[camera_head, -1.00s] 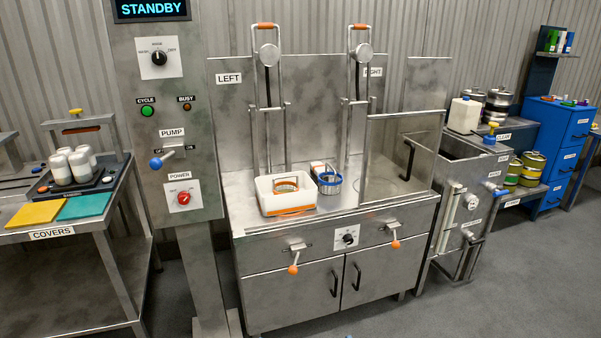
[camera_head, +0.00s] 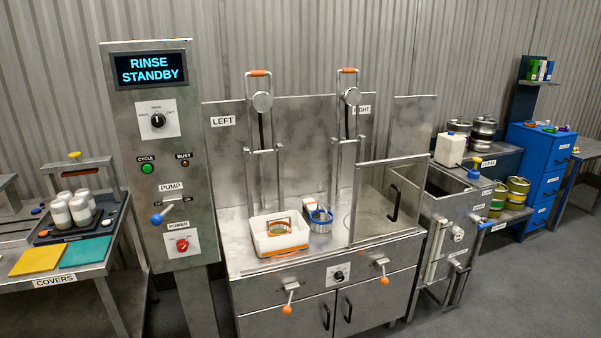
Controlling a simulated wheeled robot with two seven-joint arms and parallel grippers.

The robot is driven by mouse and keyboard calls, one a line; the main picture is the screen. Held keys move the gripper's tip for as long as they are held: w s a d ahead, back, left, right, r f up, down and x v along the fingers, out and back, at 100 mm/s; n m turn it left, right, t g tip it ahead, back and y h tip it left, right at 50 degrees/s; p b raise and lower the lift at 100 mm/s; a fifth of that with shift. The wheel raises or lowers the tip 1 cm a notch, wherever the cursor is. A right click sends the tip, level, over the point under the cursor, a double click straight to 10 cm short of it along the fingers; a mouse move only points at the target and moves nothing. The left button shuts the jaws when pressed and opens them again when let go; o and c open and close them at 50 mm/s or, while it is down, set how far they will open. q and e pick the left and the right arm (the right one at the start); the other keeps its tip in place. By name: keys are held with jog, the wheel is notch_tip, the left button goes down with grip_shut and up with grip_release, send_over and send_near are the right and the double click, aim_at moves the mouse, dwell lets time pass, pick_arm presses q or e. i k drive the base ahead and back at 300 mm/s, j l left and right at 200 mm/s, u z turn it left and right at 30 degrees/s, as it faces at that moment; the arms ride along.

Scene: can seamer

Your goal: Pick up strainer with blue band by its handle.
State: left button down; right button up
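The strainer with the blue band (camera_head: 320,226) stands on the steel counter, just right of the white tray. It is a short metal cylinder with a blue ring near its top. A light-coloured piece, which may be its handle, shows behind it; I cannot tell for sure. A strainer with an orange band (camera_head: 278,228) sits inside the white tray (camera_head: 281,249), which has an orange lower edge. Neither of my grippers shows in this view.
Two upright lever frames (camera_head: 262,100) rise behind the counter (camera_head: 240,250). A clear guard panel (camera_head: 385,205) stands right of the strainer. The control column (camera_head: 160,220) reads RINSE STANDBY. A covers table (camera_head: 60,275) is at left, a sink (camera_head: 460,190) at right.

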aim_at(319, 227)
jog(key=i+j+u, duration=0.15)
jog(key=i, duration=0.4)
jog(key=i+j+u, duration=0.2)
jog(key=i, duration=0.4)
jog(key=l, duration=0.1)
